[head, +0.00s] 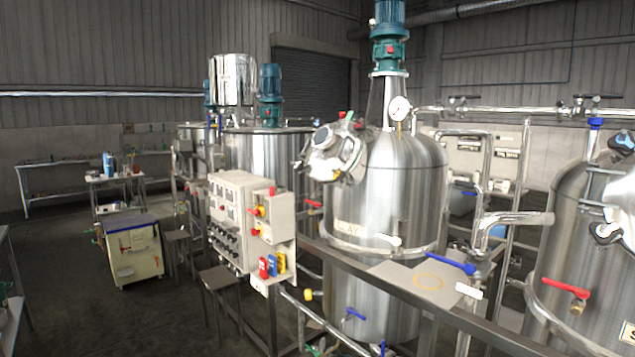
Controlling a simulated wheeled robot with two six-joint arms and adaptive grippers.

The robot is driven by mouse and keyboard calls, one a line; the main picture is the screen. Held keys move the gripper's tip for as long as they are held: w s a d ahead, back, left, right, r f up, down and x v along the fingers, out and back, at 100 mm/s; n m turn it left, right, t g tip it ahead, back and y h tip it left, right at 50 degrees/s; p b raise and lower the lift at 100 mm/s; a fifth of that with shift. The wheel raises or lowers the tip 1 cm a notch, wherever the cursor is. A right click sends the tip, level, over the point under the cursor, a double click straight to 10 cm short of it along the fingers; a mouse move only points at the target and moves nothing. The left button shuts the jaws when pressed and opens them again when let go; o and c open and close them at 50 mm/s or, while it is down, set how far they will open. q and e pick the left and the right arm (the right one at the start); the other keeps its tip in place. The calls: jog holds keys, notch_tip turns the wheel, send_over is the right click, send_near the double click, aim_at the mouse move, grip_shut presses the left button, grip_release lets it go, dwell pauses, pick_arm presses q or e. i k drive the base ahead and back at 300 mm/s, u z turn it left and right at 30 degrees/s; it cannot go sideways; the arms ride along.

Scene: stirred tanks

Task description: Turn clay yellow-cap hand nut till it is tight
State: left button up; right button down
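The steel tank labelled CLAY (400,195) stands in the middle of the head view, with a blue-green motor on top. A round manway cover (335,153) sits on its upper left shoulder. Small coloured caps, red and green, show around the cover's upper edge. Whether any nut is tight or loose cannot be told. Neither of my grippers shows in the head view.
A control panel (238,220) with red and yellow knobs stands left of the tank. Another tank (570,245) stands at right. The floor at left is partly open around a cart (133,250).

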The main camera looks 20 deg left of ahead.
aim_at(336, 177)
jog(key=u, duration=0.8)
jog(key=i, duration=1.15)
jog(key=z, duration=0.35)
